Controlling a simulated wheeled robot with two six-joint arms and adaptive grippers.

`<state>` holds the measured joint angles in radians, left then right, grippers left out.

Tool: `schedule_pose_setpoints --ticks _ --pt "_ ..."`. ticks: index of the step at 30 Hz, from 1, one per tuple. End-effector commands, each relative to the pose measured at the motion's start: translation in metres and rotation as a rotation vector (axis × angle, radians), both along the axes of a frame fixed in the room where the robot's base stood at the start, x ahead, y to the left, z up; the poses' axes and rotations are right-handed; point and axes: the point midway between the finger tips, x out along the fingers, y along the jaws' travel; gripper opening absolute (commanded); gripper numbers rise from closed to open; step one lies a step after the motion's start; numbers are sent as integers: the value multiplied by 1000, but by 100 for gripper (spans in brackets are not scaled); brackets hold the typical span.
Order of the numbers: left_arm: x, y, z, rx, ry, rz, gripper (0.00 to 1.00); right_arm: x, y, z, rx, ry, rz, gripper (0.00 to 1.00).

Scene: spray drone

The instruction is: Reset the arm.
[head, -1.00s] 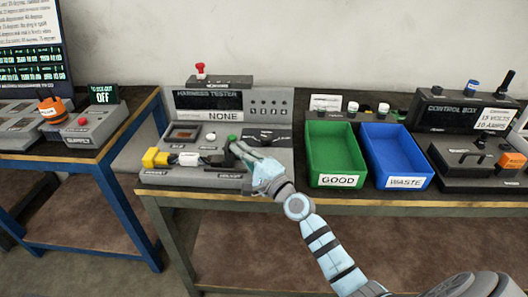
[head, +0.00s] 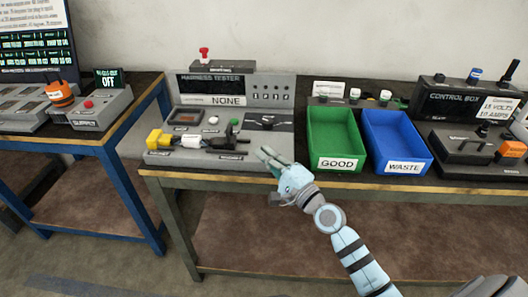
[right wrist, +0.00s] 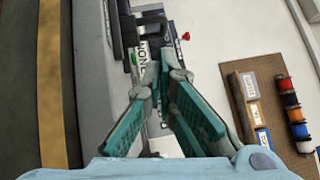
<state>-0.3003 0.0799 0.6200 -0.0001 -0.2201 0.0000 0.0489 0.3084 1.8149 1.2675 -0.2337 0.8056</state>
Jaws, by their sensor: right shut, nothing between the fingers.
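My right gripper (head: 268,157) is shut and empty. In the head view it is just in front of the harness tester's right front corner, left of the green bin, and apart from both. In the right wrist view its two teal fingers (right wrist: 158,80) point toward the tester, whose panel is partly hidden behind them. The harness tester (head: 240,88) reads NONE. A connector with a yellow end (head: 157,139) and a black end lies along its front. My left gripper is out of view.
A green GOOD bin (head: 335,140) and a blue WASTE bin (head: 397,142) stand right of the tester. A control box (head: 450,108) is at the far right. A second table on the left holds a supply unit (head: 90,117) reading OFF.

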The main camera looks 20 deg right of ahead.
Motion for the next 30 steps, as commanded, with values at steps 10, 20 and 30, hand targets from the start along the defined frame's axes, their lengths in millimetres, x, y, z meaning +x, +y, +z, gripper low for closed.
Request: schedule_pose_setpoints --ticks 10,20,30 --pt "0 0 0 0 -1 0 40 -23 28 -28 -205 48 74 0" --pt "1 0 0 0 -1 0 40 -185 61 -178 -1271 385 485 0" --pt "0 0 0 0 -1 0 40 -327 -12 -210 -1767 793 804 0"
